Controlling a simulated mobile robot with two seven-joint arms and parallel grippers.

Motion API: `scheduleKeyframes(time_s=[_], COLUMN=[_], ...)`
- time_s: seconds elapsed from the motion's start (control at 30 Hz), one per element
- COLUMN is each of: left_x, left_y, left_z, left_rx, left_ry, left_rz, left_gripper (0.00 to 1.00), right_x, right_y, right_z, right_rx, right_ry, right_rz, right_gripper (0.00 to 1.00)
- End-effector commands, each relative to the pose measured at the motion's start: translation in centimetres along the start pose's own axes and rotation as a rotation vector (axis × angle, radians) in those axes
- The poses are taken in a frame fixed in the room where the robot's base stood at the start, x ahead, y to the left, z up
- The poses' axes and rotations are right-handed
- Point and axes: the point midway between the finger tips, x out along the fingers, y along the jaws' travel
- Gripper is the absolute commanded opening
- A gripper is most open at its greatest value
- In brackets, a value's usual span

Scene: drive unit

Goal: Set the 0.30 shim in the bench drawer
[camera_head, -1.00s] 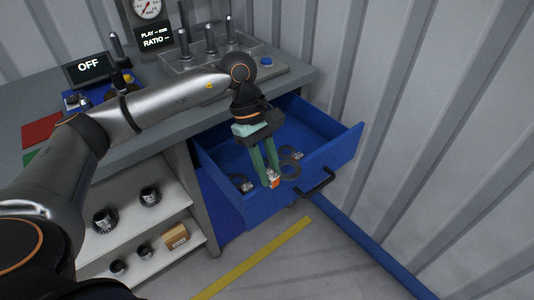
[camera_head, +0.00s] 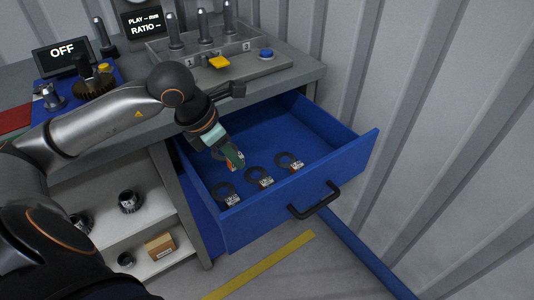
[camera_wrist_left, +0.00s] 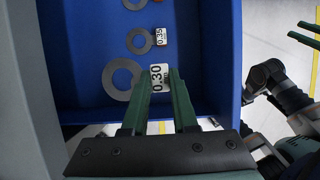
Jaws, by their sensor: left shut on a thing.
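The blue bench drawer (camera_head: 335,160) is pulled open under the bench top. My left gripper (camera_head: 236,162) reaches down into its rear left part. It is shut on the tag of the 0.30 shim (camera_wrist_left: 159,76), a dark flat ring with a white label. In the left wrist view the label lies between the fingertips (camera_wrist_left: 160,80) and the ring sticks out to the left. I cannot tell whether this shim touches the drawer floor. My right gripper (camera_wrist_left: 306,34) shows at the right edge of the left wrist view, outside the drawer, its green fingers apart.
Three other tagged shims lie in a row near the drawer front: left (camera_head: 227,192), middle (camera_head: 259,178) and right (camera_head: 290,162). One reads 0.35 (camera_wrist_left: 160,37) in the wrist view. The drawer's right rear floor is bare. The bench edge overhangs the drawer's back.

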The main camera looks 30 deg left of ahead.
Motion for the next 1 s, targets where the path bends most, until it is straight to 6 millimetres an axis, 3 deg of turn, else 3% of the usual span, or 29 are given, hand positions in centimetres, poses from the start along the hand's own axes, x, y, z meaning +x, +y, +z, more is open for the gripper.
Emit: scheduleKeyframes(time_s=[0.13, 0.43, 0.6, 0.7, 1.0], left_x=[1.4, 6.6, 10.8, 12.3, 14.5], left_y=[0.4, 2.5, 3.4, 3.8, 4.2], left_z=[1.8, 6.2, 7.2, 7.7, 8.0], left_rx=[-0.001, -0.002, -0.001, 0.001, 0.001], left_ry=[-0.005, -0.002, 0.001, 0.000, 0.002], left_rz=[-0.007, -0.006, -0.006, -0.004, -0.004], left_gripper=[0.00, 0.00, 0.00, 0.00, 0.00], right_x=[-0.5, -0.5, 0.0, 0.1, 0.3], right_y=[-0.2, -0.3, -0.2, -0.2, 0.1], right_z=[0.2, 0.4, 0.9, 1.0, 1.0], right_rx=[0.003, 0.005, 0.006, 0.008, 0.012], right_ry=[-0.013, -0.015, -0.015, -0.015, -0.011], right_rz=[-0.003, -0.003, -0.002, -0.001, 0.005], right_gripper=[0.47, 0.47, 0.47, 0.47, 0.47])
